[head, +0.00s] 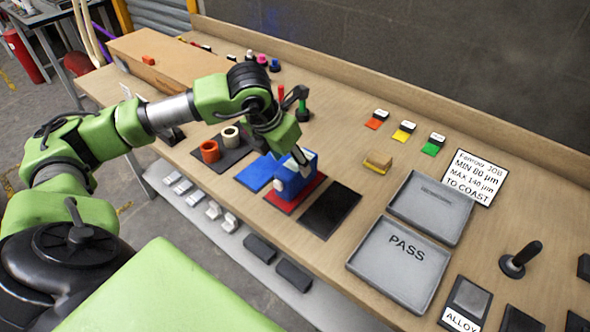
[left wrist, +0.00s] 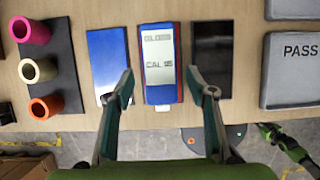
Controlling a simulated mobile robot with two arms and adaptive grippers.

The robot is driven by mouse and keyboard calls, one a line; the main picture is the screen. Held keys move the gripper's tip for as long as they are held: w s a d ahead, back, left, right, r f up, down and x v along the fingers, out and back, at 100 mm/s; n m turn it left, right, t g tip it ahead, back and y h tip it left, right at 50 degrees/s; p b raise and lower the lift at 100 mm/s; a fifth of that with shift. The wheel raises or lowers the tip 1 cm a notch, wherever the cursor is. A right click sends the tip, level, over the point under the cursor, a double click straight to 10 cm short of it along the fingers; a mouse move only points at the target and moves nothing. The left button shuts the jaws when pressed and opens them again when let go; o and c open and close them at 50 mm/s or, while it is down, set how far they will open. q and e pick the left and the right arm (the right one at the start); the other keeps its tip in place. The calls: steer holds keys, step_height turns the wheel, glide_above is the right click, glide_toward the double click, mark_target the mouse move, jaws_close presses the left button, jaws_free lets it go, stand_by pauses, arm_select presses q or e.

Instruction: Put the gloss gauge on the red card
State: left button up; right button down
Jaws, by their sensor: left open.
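The gloss gauge (head: 291,178) is a blue box standing on the red card (head: 276,203) on the bench. In the left wrist view, the gauge (left wrist: 159,60) faces me with a pale display, and a red strip of the card (left wrist: 178,50) shows along its side. My left gripper (head: 303,156) is over the gauge in the head view. In the left wrist view, the left gripper (left wrist: 161,88) is open with nothing between its fingertips, which are apart on either side of the gauge's lower end. I cannot tell whether they touch it.
A blue card (head: 257,172) and a black card (head: 330,210) flank the red one. Coloured rings (head: 210,151) stand on a dark mat to the left. Grey trays (head: 398,262), one marked PASS, lie to the right. A yellow-tan block (head: 378,162) sits behind.

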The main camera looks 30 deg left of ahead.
arm_select(q)
steer(key=v, duration=0.6)
stand_by(1.0)
